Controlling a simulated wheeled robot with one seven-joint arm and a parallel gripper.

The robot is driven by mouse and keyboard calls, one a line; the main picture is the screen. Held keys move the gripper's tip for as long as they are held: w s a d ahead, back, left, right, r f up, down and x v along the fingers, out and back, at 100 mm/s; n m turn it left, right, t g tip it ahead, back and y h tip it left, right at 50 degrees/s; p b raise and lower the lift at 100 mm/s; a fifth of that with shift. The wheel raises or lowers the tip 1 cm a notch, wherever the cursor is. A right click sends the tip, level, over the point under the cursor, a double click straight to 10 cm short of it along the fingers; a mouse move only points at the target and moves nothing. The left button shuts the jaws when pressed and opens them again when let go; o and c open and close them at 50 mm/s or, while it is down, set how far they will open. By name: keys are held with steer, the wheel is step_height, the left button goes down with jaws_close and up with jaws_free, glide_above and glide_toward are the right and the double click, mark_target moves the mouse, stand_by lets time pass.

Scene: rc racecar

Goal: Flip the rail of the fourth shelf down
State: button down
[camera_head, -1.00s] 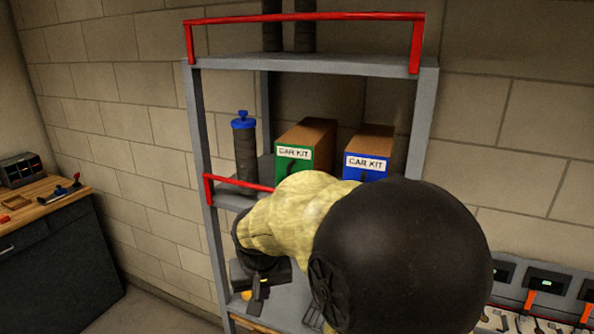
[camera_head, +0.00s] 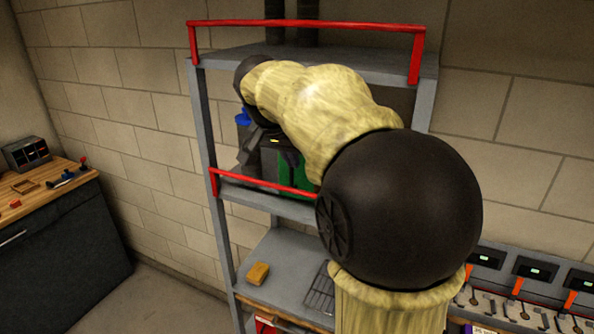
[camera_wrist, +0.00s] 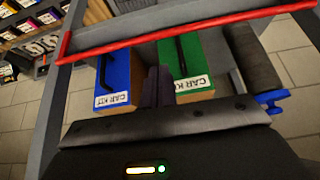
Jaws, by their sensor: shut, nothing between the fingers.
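The grey shelf unit (camera_head: 199,130) has a red rail (camera_head: 265,181) raised along the front of the shelf with the car kits. Its right part is hidden behind my arm. Another red rail (camera_head: 310,23) stands raised on the top shelf. The wrist view is upside down, with the car-kit shelf's rail (camera_wrist: 190,32) across its upper part. My gripper (camera_wrist: 158,72) is shut and empty, at that shelf's height. In the wrist view its fingers overlap the gap between the blue car kit (camera_wrist: 120,75) and green car kit (camera_wrist: 186,65). I cannot tell whether they touch anything.
A blue-capped dark cylinder (camera_wrist: 250,60) stands beside the green kit. A lower shelf (camera_head: 285,255) holds an orange-yellow block (camera_head: 258,273) and a wire rack (camera_head: 320,290). A workbench (camera_head: 45,190) stands at left, and chargers (camera_head: 535,268) at right.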

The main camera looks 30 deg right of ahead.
steer(key=p+x, duration=0.2)
steer(key=x, duration=0.7)
steer(key=shift+f+p, duration=0.3)
steer(key=shift+s+f+b, duration=0.1)
steer(key=shift+f+b, duration=0.05)
steer(key=shift+b, duration=0.7)
steer(key=shift+s, duration=0.1)
steer(key=shift+a+t+h+b, duration=0.15)
steer(key=shift+t+h+b, duration=0.2)
steer(key=shift+b, duration=0.75)
